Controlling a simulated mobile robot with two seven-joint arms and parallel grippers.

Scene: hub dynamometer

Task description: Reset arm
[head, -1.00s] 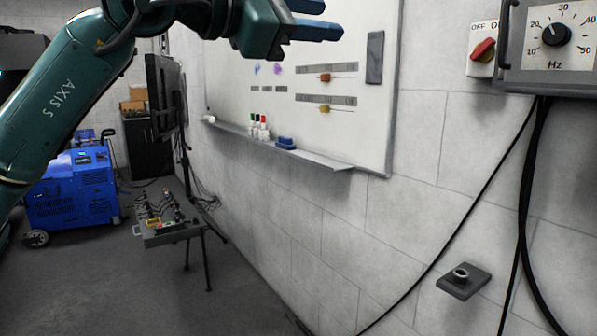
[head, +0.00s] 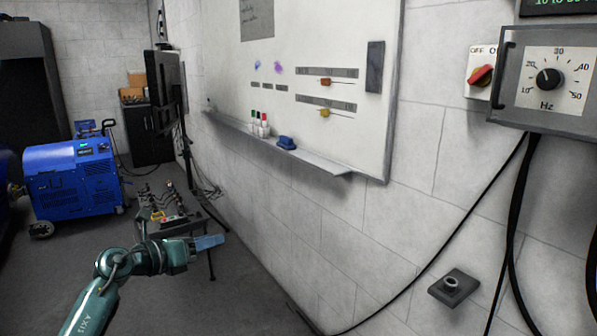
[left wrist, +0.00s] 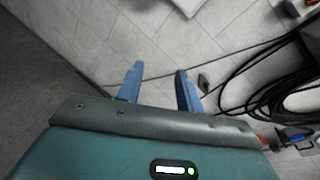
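My left arm shows at the lower left of the head view. Its teal gripper with blue fingers (head: 217,242) points right, low in front of the wall. In the left wrist view the two blue fingers (left wrist: 160,72) stand apart with nothing between them. The fingers point toward the pale tiled wall and touch nothing that I can see. My right gripper is in neither view.
A whiteboard with a tray (head: 330,165) hangs on the wall. A control box with a Hz dial (head: 550,78) and a red switch (head: 481,76) are at the right. A small wall bracket (head: 454,287) sits below. A blue machine (head: 72,182) and a low stand (head: 190,225) are at the left.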

